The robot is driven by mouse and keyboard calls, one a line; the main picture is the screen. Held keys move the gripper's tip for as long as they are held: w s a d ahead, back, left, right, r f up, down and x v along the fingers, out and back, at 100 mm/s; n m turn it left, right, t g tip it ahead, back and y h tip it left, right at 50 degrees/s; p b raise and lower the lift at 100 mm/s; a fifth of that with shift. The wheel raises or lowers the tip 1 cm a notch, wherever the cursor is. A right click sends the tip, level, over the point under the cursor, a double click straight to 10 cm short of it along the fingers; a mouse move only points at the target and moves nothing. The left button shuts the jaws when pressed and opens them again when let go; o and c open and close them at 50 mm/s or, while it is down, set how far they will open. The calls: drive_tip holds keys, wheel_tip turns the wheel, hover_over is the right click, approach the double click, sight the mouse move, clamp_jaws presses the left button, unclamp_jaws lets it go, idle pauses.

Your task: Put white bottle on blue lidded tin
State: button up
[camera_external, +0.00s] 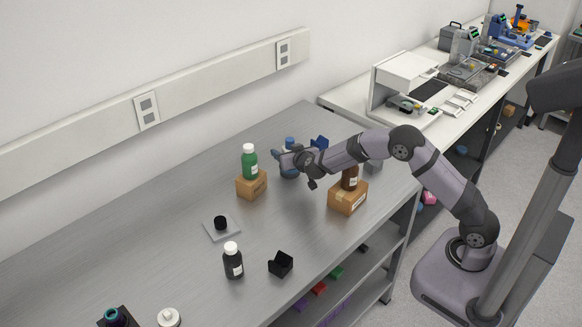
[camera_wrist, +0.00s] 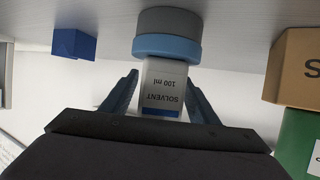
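The white bottle (camera_wrist: 165,85), labelled "SOLVENT 100 ml", appears upside down in the wrist view. Its base is against the blue lid of the grey-bodied blue lidded tin (camera_wrist: 167,47), with no visible gap. In the external view the bottle's blue cap (camera_external: 290,141) shows above my gripper (camera_external: 283,157), and the tin (camera_external: 289,172) is partly hidden behind my wrist. In the wrist view my gripper (camera_wrist: 162,90) has one finger on each side of the bottle. A narrow gap shows at the left finger, so it looks slightly open around the bottle.
A green bottle (camera_external: 249,163) stands on a cardboard box (camera_external: 251,186) close to my gripper. A brown bottle (camera_external: 349,179) on another box (camera_external: 347,199) is under my arm. A blue block (camera_external: 320,142) is behind. A dark bottle (camera_external: 233,262) and black holder (camera_external: 281,264) stand nearer the front.

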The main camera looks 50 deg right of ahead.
drive_tip(key=shift+r, duration=0.2)
drive_tip(key=b+v, duration=0.1)
drive_tip(key=v, duration=1.1)
drive_tip(key=shift+b, duration=0.35)
